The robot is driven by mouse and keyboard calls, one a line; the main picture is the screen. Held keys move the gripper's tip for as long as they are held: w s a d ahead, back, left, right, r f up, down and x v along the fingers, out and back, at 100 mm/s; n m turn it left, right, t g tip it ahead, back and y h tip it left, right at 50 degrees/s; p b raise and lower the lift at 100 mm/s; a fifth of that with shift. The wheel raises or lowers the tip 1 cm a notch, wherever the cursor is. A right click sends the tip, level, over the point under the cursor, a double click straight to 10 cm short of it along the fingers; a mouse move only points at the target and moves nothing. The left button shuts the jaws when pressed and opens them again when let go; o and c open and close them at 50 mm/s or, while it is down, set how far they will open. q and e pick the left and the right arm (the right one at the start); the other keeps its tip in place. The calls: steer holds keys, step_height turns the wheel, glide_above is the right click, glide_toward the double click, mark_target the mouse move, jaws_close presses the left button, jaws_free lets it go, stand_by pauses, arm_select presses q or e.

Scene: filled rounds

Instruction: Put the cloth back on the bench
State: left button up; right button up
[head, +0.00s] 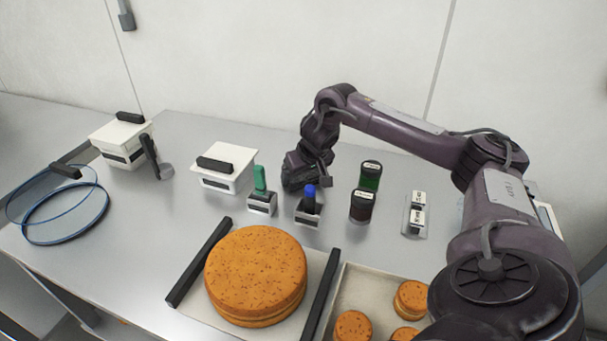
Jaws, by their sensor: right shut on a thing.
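My right gripper (306,178) is at the middle of the metal bench (200,240), just behind a blue-topped tool in a small labelled holder (308,211). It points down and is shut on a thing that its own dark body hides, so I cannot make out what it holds. No cloth shows clearly. A small pale blue patch (460,204) beside my right arm is mostly hidden and I cannot tell what it is. My left gripper is not in view.
A large round cake (256,275) lies in front, between dark bars. A tray (345,290) of small cakes is right of it. A green-topped tool (260,180), dark jars (362,206), white lidded boxes (225,168) and blue hoops (65,213) stand around. Bench is clear at front left.

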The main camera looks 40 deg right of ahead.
mark_target(307, 180)
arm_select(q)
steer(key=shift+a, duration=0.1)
arm_select(e)
steer(key=shift+f, duration=0.1)
steer(key=o, duration=0.9)
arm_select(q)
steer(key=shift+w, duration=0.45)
arm_select(e)
steer(key=shift+o, duration=1)
steer(key=v, duration=0.5)
steer(key=shift+r, duration=0.2)
arm_select(q)
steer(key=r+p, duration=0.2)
steer(key=p, duration=0.1)
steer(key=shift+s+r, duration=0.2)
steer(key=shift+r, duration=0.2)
arm_select(e)
steer(key=v, duration=0.6)
steer(key=shift+s+r, duration=0.3)
steer(key=shift+r, duration=0.05)
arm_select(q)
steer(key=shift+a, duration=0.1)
arm_select(e)
steer(key=shift+a+f, duration=0.1)
steer(key=shift+a, duration=0.05)
